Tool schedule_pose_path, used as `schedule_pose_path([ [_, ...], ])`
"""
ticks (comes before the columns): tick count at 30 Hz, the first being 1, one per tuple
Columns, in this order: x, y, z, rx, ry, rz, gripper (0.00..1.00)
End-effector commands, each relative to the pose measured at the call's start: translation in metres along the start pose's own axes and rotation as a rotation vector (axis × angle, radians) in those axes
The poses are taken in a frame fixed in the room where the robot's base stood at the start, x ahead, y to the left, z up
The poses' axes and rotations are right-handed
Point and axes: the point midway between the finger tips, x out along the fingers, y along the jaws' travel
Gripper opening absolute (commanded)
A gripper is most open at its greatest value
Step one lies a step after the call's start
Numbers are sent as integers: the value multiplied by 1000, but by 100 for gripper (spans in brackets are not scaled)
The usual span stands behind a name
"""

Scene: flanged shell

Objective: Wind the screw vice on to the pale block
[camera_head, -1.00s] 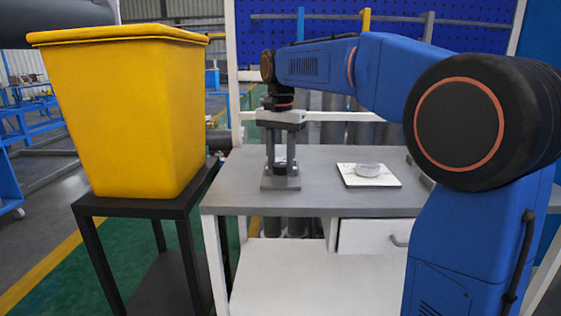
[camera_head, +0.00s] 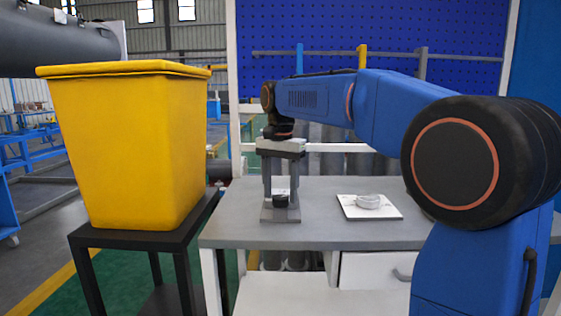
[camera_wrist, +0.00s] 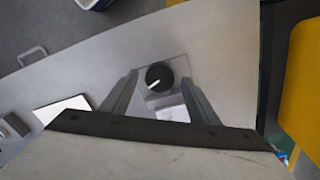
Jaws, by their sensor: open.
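The screw vice stands on the table as a grey plate (camera_head: 280,216) with a black round knob (camera_head: 280,201). In the wrist view the knob (camera_wrist: 159,76) has a white pointer line aimed to the lower left. A pale block (camera_wrist: 175,112) shows just below it in that view, partly hidden by my gripper. I cannot tell whether block and vice touch. My gripper (camera_head: 281,194) points down over the vice, its two fingers open. The wrist view shows a finger of my gripper (camera_wrist: 159,80) on either side of the knob, with gaps.
A white board (camera_head: 349,211) with a pale ring-shaped part (camera_head: 368,202) lies to the right on the grey table (camera_head: 230,228). A large yellow bin (camera_head: 135,150) stands on a black stand at the left. The table is bare between vice and board.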

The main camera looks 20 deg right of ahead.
Motion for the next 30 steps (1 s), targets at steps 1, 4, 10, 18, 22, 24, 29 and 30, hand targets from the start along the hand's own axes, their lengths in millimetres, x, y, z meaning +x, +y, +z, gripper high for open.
schedule_pose_path([
  [1,-7,0,0,0,1,-2,55],
  [4,-24,0,0,0,1,-2,55],
  [10,-64,-1,0,0,2,-3,55],
  [18,-118,-1,-1,0,2,-3,55],
  [22,-139,0,-1,0,1,-1,55],
  [24,-148,-1,-1,0,1,-2,55],
  [29,-160,0,0,0,1,-1,55],
  [30,-162,0,0,0,1,-1,55],
])
